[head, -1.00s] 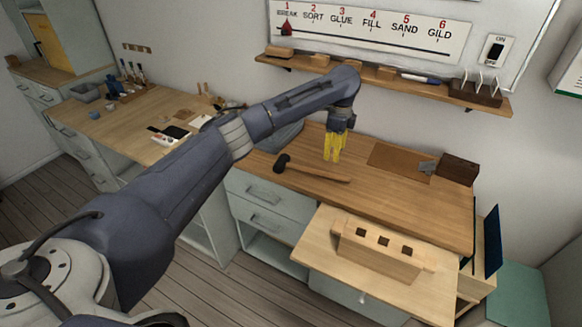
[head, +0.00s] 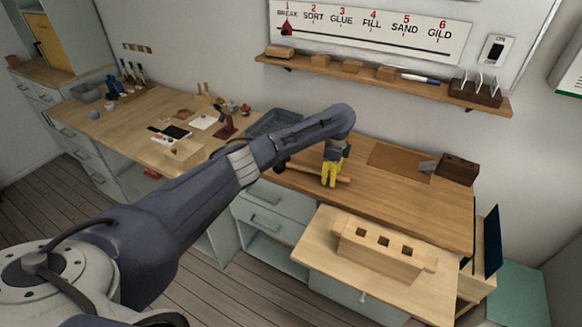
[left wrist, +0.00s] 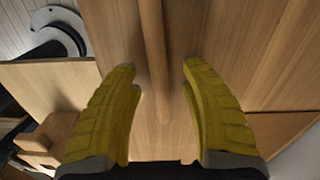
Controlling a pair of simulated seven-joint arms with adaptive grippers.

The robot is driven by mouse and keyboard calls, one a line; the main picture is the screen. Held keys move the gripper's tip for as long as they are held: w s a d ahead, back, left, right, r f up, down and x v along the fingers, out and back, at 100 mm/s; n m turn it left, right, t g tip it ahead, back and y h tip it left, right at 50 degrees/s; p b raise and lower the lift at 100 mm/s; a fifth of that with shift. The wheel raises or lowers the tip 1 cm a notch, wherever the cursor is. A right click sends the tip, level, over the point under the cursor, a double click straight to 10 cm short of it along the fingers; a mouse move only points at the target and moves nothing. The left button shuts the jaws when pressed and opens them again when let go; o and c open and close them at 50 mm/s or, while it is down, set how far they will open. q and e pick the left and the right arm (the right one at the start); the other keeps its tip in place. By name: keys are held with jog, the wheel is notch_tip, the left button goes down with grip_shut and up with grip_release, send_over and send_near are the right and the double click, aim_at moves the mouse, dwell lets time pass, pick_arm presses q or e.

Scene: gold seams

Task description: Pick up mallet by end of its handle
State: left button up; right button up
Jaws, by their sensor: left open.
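The mallet lies on the wooden bench top, its dark head (head: 281,167) at the left, partly hidden by my left arm in the head view. Its wooden handle (head: 309,173) runs to the right toward my left gripper (head: 329,176). In the left wrist view the handle (left wrist: 153,50) comes down from the top between the two yellow fingers of my left gripper (left wrist: 159,68), with a gap to each side. The fingers are apart and do not touch the handle. My right gripper is not in view.
A wooden block with square holes (head: 380,252) stands on the pulled-out board (head: 312,246) in front of the bench. A brown mat (head: 399,158) and a dark wooden block (head: 458,168) are at the bench's right. A grey tray (head: 272,123) is at the back left.

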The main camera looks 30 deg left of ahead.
pick_arm(q)
jog(key=shift+f, duration=0.75)
jog(key=shift+c, duration=0.2)
grip_shut()
